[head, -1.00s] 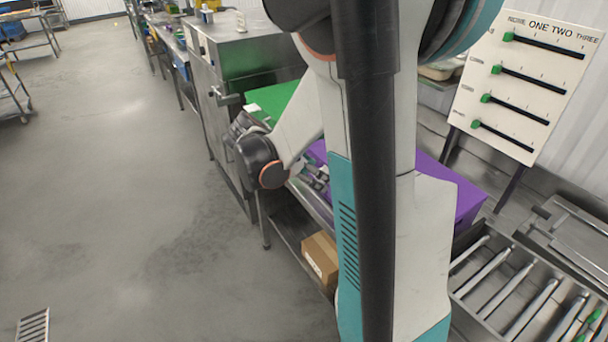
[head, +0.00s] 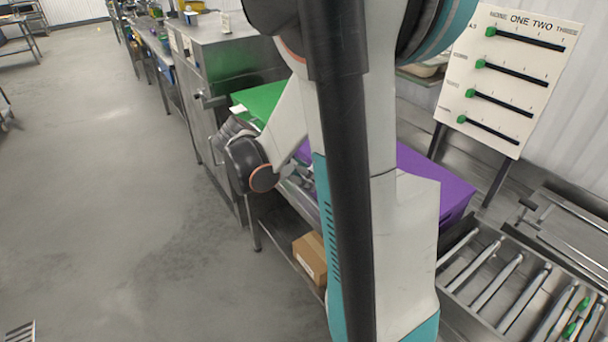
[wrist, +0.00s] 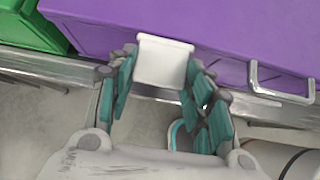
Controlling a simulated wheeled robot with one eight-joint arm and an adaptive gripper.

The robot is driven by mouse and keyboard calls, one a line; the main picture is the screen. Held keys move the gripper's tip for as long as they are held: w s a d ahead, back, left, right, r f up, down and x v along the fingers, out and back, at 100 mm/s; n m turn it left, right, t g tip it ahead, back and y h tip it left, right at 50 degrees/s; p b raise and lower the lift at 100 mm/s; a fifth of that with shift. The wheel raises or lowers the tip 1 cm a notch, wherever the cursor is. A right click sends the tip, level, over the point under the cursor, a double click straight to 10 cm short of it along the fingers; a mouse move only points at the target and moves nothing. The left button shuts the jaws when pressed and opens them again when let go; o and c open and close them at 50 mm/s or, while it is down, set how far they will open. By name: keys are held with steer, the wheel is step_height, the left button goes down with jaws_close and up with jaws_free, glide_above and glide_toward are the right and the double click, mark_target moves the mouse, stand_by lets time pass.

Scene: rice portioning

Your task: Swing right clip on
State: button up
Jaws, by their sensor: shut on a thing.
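A purple box (wrist: 210,25) fills the upper part of the wrist view; in the head view its purple side (head: 445,190) shows right of my arm. A pale grey-white clip (wrist: 163,62) stands at the box's edge, between my fingertips. My gripper (wrist: 160,85), with teal finger pads, is shut on this clip. In the head view my arm hides most of the gripper and both clips.
A green box (wrist: 30,28) lies left of the purple one. A metal rail (wrist: 50,65) runs below them. A cardboard box (head: 311,258) sits on the lower shelf. A slider board (head: 512,75) and a roller conveyor (head: 500,280) stand at right.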

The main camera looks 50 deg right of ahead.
steer(key=shift+a+f+b+x, duration=0.1)
steer(key=shift+b+x, duration=0.3)
steer(key=shift+x, duration=0.2)
steer(key=shift+a+f+b+x, duration=0.1)
steer(key=shift+b+x, duration=0.25)
steer(key=shift+x, duration=0.25)
steer(key=shift+d+f, duration=0.25)
steer(key=shift+d, duration=0.25)
steer(key=shift+s+b, duration=0.1)
steer(key=shift+b, duration=0.2)
steer(key=shift+d, duration=0.25)
steer(key=shift+o, duration=1)
steer(key=shift+d, duration=0.1)
